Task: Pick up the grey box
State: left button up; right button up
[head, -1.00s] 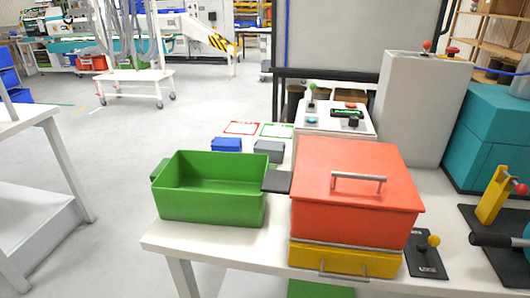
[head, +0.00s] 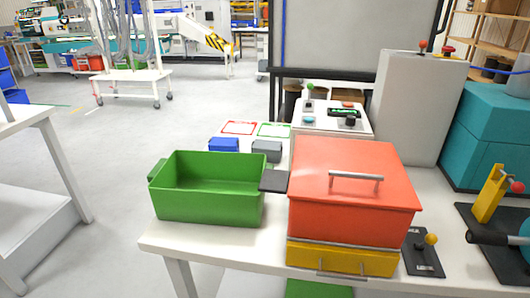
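The grey box (head: 267,150) is a small block on the white table, behind the right end of the green bin. Its lower part is partly hidden by the bin's rim. A blue box (head: 224,145) of similar size sits to its left, apart from it. Neither of my grippers shows in the head view.
An open, empty green bin (head: 208,205) stands at the table's front left. A red lidded box (head: 352,205) over a yellow drawer (head: 342,258) stands right of it, with a dark plate (head: 274,181) between. Red and green outlined cards (head: 239,128) lie behind the small boxes.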

aim_at(273, 157)
jog(key=i+j+u, duration=0.25)
jog(key=j+u, duration=0.15)
jog(key=j, duration=0.3)
jog(key=i+j+u, duration=0.35)
jog(key=j, duration=0.3)
jog(key=i+j+u, duration=0.75)
jog(key=j, duration=0.2)
jog(key=i+z, duration=0.45)
jog(key=i+j+z, duration=0.3)
jog(key=i+z, duration=0.15)
jog(key=i+l+z, duration=0.1)
jog(key=i+z, duration=0.6)
jog(key=i+j+z, duration=0.1)
jog(key=i+z, duration=0.75)
jog(key=i+j+z, duration=0.2)
jog(key=z, duration=0.25)
jog(key=i+j+z, duration=0.3)
jog(key=i+z, duration=0.2)
jog(key=i+j+z, duration=0.2)
jog(key=j+z, duration=0.25)
